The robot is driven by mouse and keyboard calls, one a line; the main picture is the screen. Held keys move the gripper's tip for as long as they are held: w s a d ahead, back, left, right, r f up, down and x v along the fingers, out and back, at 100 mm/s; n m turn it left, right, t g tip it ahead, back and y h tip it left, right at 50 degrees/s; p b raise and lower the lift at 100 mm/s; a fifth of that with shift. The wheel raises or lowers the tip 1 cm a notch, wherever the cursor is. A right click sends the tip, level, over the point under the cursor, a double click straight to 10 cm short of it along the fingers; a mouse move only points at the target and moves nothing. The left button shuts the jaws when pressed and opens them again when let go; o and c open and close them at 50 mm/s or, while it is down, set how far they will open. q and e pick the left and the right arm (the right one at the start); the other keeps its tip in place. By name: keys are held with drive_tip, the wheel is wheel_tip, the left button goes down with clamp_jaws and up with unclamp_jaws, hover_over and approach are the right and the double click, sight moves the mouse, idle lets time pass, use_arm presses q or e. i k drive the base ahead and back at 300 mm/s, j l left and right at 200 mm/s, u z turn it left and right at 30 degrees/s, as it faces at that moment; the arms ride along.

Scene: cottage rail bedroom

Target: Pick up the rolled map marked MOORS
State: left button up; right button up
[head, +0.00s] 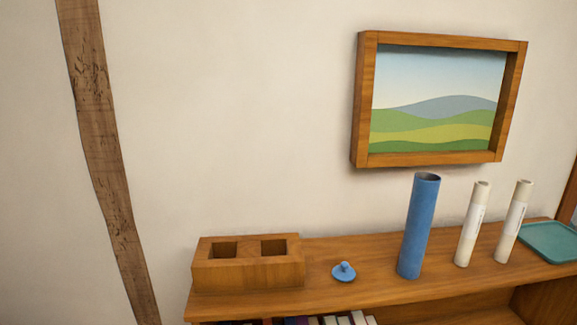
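Two cream rolled maps stand upright on the wooden shelf top in the head view. The left rolled map (472,225) is just right of a blue tube, and the right rolled map (513,222) stands beside it, a small gap between them. Each has a pale label with small dark print along its side. The print is too small to read, so I cannot tell which is marked MOORS. Neither of my grippers shows in this view.
The open blue tube (418,228) stands upright on the shelf top (375,290). Left of it are a small blue knobbed lid (344,272) and a wooden block with two square holes (248,273). A teal tray (552,241) lies at the right. A framed landscape (437,100) hangs above.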

sight(518, 204)
drive_tip(key=z, duration=1.4)
drive_tip(key=l, duration=0.25)
drive_tip(key=i, duration=0.1)
